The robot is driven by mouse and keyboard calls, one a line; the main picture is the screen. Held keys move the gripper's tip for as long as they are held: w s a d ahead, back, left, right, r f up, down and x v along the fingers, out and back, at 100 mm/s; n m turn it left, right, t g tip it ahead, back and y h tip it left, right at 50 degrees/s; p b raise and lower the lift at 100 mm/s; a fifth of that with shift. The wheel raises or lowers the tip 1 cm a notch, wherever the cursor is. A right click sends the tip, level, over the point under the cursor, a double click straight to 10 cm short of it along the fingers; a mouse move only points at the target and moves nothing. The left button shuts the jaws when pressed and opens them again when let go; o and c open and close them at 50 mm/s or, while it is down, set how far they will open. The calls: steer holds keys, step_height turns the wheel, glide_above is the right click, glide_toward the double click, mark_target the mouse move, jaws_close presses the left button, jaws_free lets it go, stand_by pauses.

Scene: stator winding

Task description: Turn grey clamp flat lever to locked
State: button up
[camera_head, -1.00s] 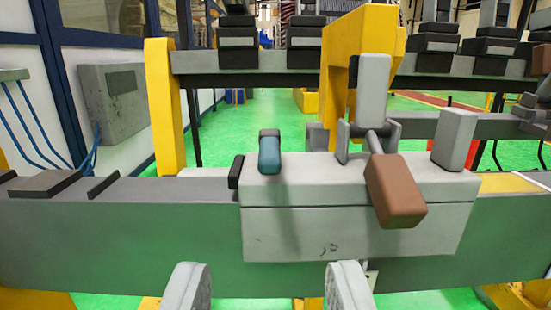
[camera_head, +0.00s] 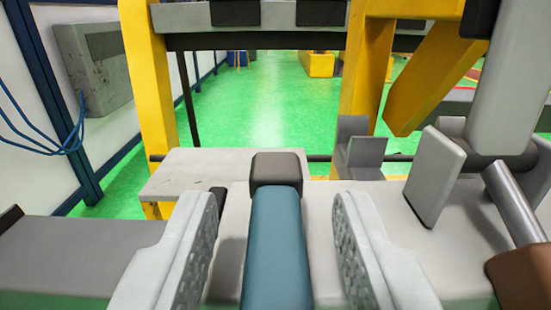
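The grey clamp (camera_head: 455,215) fills the lower right, a light grey block with upright plates. A flat lever with a teal grip (camera_head: 276,245) and a dark grey end cap (camera_head: 276,170) lies on its left part, pointing away from me. My gripper (camera_head: 277,235) is open, one finger on each side of the teal lever. Gaps show between both fingers and the lever, so I see no contact. The lever's near end is cut off at the bottom edge.
A second lever with a brown grip (camera_head: 522,280) and a metal rod stands at the right, near my right finger. A tall grey upright (camera_head: 510,80) rises above it. Yellow posts (camera_head: 150,90) and a dark crossbar (camera_head: 250,40) stand behind. Green floor shows between them.

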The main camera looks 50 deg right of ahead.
steer(key=shift+w+d, duration=0.4)
steer(key=shift+d, duration=0.1)
jaws_close()
